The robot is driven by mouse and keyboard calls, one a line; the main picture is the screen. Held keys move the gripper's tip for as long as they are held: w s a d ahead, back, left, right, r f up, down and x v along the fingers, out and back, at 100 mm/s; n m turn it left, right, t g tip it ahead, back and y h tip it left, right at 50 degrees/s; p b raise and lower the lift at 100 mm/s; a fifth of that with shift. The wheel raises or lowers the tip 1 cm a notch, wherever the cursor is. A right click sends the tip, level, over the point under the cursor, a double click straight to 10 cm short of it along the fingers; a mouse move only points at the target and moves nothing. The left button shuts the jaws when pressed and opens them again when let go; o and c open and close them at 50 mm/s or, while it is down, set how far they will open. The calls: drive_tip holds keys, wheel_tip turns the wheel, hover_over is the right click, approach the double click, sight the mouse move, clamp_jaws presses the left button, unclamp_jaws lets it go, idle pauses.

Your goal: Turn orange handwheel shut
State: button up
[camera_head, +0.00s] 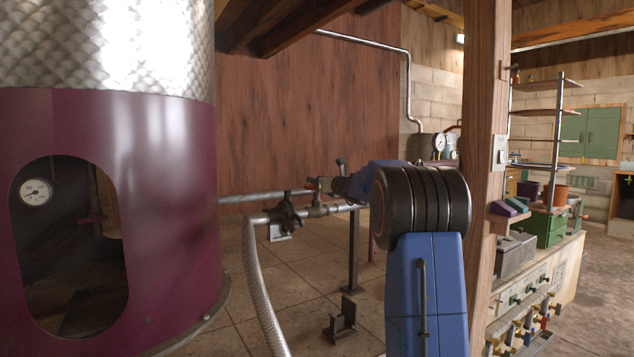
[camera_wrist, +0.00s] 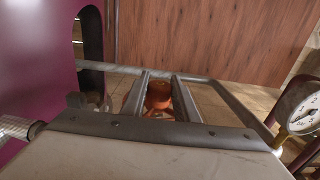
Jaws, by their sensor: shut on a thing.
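The orange handwheel (camera_wrist: 158,91) shows in the wrist view, between the two fingers of my gripper (camera_wrist: 161,80). The gripper is shut on it. The fingers hide parts of the wheel's sides. In the head view my gripper (camera_head: 322,186) is at the pipework, beyond my blue and black arm. The wheel itself is too small and covered there to make out clearly. A dark valve body (camera_head: 286,212) sits on the metal pipe left of the gripper.
A large purple tank (camera_head: 170,200) with an oval opening stands at the left. A braided hose (camera_head: 262,290) hangs from the pipe. A wooden post (camera_head: 485,130) and a workbench (camera_head: 530,285) stand at the right. A pressure gauge (camera_wrist: 303,115) is close right in the wrist view.

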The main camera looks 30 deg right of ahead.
drive_tip(key=shift+m+g+h, duration=0.4)
drive_tip(key=shift+m+h, duration=1.2)
drive_tip(key=shift+h, duration=0.8)
drive_tip(key=o, duration=1.1)
drive_tip(key=shift+c, duration=0.2)
drive_tip(key=v, duration=1.7)
drive_tip(key=shift+s, duration=0.15)
drive_tip(key=shift+a, duration=0.2)
